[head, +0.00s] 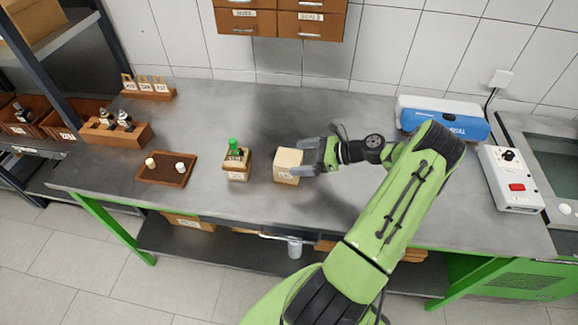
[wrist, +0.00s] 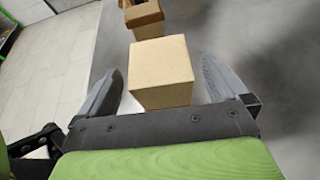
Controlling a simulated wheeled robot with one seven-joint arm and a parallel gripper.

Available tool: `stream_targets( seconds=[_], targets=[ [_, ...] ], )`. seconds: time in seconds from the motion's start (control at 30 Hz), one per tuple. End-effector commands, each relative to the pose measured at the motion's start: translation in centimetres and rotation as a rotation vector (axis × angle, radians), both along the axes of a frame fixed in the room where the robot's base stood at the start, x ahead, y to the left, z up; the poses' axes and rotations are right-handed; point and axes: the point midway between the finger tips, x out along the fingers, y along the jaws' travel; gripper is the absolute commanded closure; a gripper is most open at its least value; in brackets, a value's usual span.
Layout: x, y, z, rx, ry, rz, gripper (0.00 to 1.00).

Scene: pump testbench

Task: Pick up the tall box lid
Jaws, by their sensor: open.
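A pale tan tall box with a plain top (head: 287,160) stands upright on the grey bench, near the middle. In the wrist view its closed top (wrist: 160,60) sits between the fingers; no seam between lid and box can be made out. My gripper (head: 318,158) is at the right side of this box in the head view. In the wrist view my gripper (wrist: 172,90) is open, with one finger on each side of the box and gaps visible on both sides. The fingers hide part of the box's right side in the head view.
An open box (head: 238,164) with a green-topped item stands left of the tall box. A brown tray (head: 165,179) with two small pale pieces lies further left. A blue-and-white case (head: 443,118) stands at the back right. The bench front is mostly clear.

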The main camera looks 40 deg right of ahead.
Motion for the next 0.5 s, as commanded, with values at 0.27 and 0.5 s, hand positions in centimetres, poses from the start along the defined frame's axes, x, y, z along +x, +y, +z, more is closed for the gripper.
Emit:
stream_targets(
  seconds=[0.27,0.5],
  targets=[
    [3.2,2.5,-1.5,0.001,0.002,0.006,0.0],
    [4.8,3.4,-2.2,-0.001,0.0,0.0,0.0]
  ],
)
